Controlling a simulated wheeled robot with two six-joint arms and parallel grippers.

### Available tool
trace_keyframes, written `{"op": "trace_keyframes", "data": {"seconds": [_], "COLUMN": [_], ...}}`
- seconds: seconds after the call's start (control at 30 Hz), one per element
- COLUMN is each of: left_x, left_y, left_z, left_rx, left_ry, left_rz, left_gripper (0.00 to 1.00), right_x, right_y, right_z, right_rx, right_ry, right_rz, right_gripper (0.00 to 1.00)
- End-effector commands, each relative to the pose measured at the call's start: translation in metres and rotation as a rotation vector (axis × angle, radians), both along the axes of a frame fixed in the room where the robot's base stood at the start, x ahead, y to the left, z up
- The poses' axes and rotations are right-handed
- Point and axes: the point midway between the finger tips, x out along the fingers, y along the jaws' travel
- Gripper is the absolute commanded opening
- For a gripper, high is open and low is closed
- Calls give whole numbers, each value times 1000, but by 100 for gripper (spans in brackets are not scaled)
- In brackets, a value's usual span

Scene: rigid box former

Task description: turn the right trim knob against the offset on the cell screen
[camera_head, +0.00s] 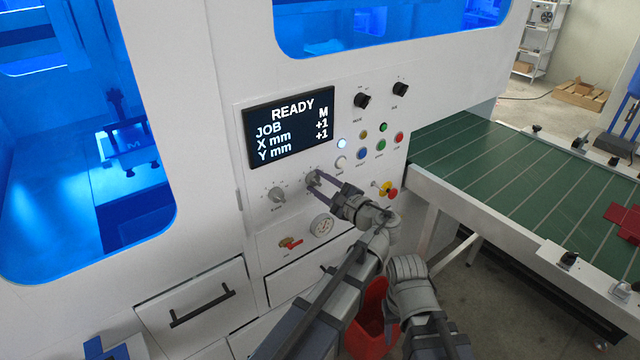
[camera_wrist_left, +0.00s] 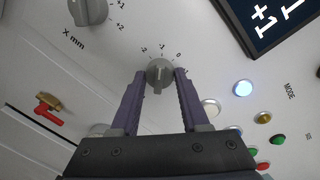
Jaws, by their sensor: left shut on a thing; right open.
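The cell screen (camera_head: 291,128) shows READY, JOB M, X mm +1 and Y mm +1. Below it are two grey trim knobs. The right trim knob (camera_head: 312,179) sits between the fingers of my left gripper (camera_head: 318,181), which is shut on it. In the left wrist view the same knob (camera_wrist_left: 160,72) is between the two purple fingertips, with scale marks -2, -1 and 0 around it. The left trim knob (camera_head: 276,195) is free; in the wrist view it (camera_wrist_left: 88,10) is by the X mm label. My right arm shows at the bottom, but its gripper is not in view.
Push buttons (camera_head: 381,145) and two black selectors (camera_head: 362,100) are beside the screen. A gauge (camera_head: 322,225) and a red-handled valve (camera_head: 291,243) lie below the knobs. A green conveyor (camera_head: 520,175) extends right. A red bin (camera_head: 370,318) is behind my arms.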

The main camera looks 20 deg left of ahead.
Motion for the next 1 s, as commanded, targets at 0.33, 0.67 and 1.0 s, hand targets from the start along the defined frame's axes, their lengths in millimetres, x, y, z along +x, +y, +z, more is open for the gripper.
{"op": "trace_keyframes", "data": {"seconds": [0.33, 0.67, 1.0], "left_x": [-1, -1, 0], "left_y": [0, 0, 0], "left_z": [-1, -1, 0], "left_rx": [-12, -10, -9], "left_ry": [-11, -10, -11], "left_rz": [1, 0, 0], "left_gripper": [0, 65, 75], "right_x": [0, 0, 0], "right_y": [0, 0, 0], "right_z": [0, 0, 0], "right_rx": [0, 0, 0], "right_ry": [0, 0, 0], "right_rz": [0, 0, 0], "right_gripper": [50, 50, 50]}}
